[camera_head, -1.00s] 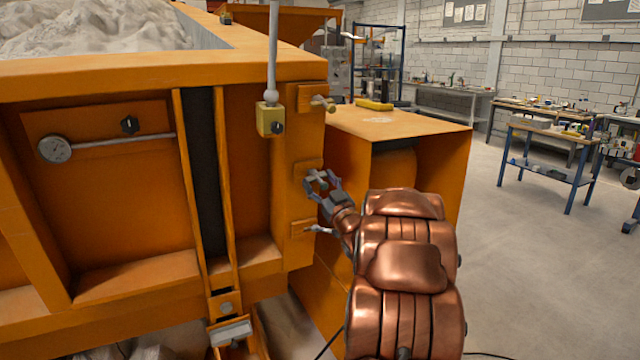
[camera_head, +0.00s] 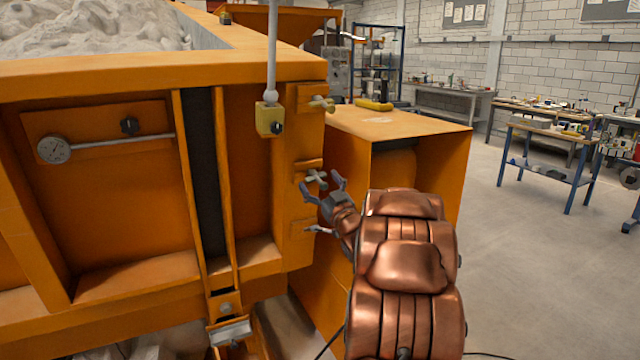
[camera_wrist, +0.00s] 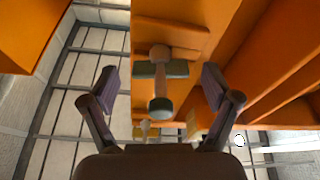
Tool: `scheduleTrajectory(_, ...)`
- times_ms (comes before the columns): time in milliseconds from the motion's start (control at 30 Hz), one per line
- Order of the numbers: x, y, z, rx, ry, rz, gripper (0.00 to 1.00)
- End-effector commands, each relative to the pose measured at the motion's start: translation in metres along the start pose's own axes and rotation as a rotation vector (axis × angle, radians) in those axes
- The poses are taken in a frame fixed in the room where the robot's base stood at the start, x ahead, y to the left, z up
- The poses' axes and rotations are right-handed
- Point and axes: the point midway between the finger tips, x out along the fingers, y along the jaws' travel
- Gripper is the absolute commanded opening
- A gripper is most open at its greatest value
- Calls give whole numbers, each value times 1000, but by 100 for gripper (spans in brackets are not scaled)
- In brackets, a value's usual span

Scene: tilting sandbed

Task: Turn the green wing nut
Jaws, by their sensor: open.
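A wing nut (camera_head: 316,177) sits on the middle bracket of the orange box's right corner post. In the wrist view the wing nut (camera_wrist: 160,72) looks grey-green. It has a crosswise bar and a pale stem with a dark green rounded end towards the camera. My gripper (camera_head: 321,187) is open just in front of this nut, with its fingers spread. In the wrist view my gripper (camera_wrist: 160,88) has one finger to each side of the nut, with clear gaps and no contact visible.
Similar fittings sit above (camera_head: 322,104) and below (camera_head: 321,230) on the same post. A yellow block with a black knob (camera_head: 270,119) hangs on a rod nearby. An orange cabinet (camera_head: 440,170) stands behind my arm. Open floor lies to the right.

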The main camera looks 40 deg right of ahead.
Motion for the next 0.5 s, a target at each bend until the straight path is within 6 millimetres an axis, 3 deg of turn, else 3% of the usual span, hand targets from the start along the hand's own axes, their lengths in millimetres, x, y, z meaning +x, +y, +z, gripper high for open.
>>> scheduleTrajectory(167, -12, 1, 0, 0, -1, 1, 88)
scheduleTrajectory(500, -69, 2, 1, 0, -4, 3, 88)
